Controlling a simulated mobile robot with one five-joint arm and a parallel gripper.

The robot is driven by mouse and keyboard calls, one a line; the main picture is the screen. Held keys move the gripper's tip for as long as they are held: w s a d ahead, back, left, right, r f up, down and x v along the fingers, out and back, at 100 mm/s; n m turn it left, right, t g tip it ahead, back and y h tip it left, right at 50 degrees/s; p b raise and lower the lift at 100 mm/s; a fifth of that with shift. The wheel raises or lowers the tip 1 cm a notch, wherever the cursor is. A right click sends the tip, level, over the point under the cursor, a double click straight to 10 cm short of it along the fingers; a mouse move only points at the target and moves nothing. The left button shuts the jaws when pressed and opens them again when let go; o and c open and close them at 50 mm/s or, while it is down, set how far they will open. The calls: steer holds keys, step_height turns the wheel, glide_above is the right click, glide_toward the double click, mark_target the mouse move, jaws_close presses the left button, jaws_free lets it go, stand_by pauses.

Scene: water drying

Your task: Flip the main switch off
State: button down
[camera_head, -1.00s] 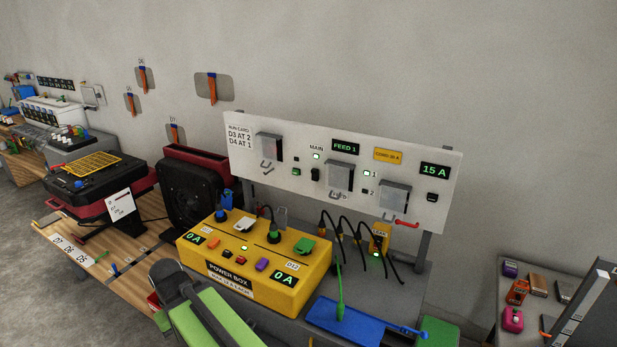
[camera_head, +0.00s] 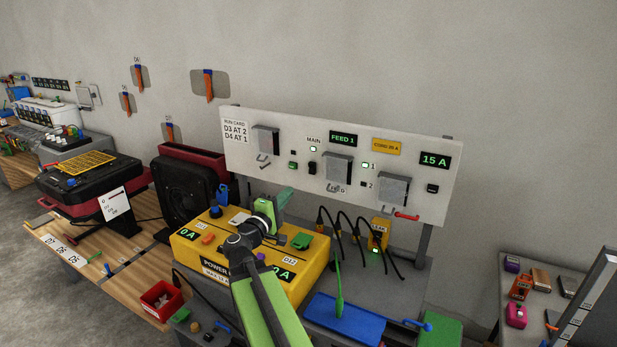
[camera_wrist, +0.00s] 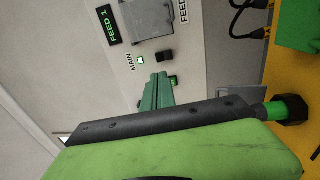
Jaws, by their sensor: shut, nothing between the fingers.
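The main switch (camera_head: 312,168) is a small black rocker on the white upright panel (camera_head: 250,190), under the MAIN label and a lit green lamp (camera_head: 313,149). In the wrist view the switch (camera_wrist: 167,55) shows just beyond my fingertips, beside the lit lamp (camera_wrist: 141,59). My gripper (camera_head: 284,197) is in front of the panel, above the yellow power box, lower and left of the switch. Its green fingers (camera_wrist: 157,82) are shut and empty and point toward the panel. A gap to the switch seems to remain, but its depth is hard to tell.
The yellow power box (camera_head: 315,262) stands below my arm. Black cords (camera_head: 340,232) hang right of it. Grey covers (camera_head: 337,168) stick out from the panel around the switch. A blue tray (camera_head: 347,318) lies in front. The wall above the panel is clear.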

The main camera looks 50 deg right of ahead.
mark_target(312, 167)
steer(key=p+x, duration=0.1)
steer(key=x, duration=1.3)
steer(key=shift+p, duration=0.35)
steer(key=shift+d, duration=0.1)
